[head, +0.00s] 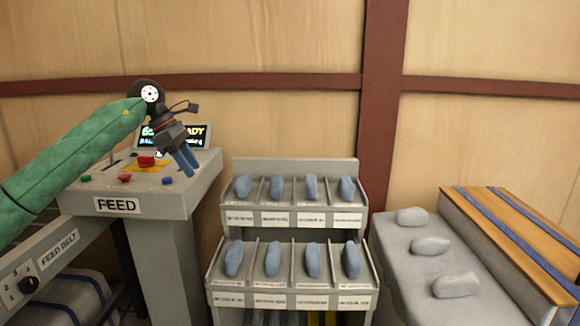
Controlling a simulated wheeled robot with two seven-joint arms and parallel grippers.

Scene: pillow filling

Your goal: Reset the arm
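My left arm, in a green sleeve, comes in from the left in the head view. Its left gripper (189,170) hangs over the right part of the feed console (158,239), fingers pointing down and slightly right. The two blue fingers lie close together, with no object visible at them; whether they are fully shut is unclear. The console top carries a red button (146,161) on a yellow plate and smaller red, green and blue buttons. A lit display (196,130) behind is partly hidden by the gripper. My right arm and gripper are not in view.
A two-tier rack (290,222) with blue-grey pillow-like pieces in labelled slots stands right of the console. A grey surface (402,262) with three pale lumps is at the right, beside a wooden belt (515,243). A feed belt panel (58,247) is lower left.

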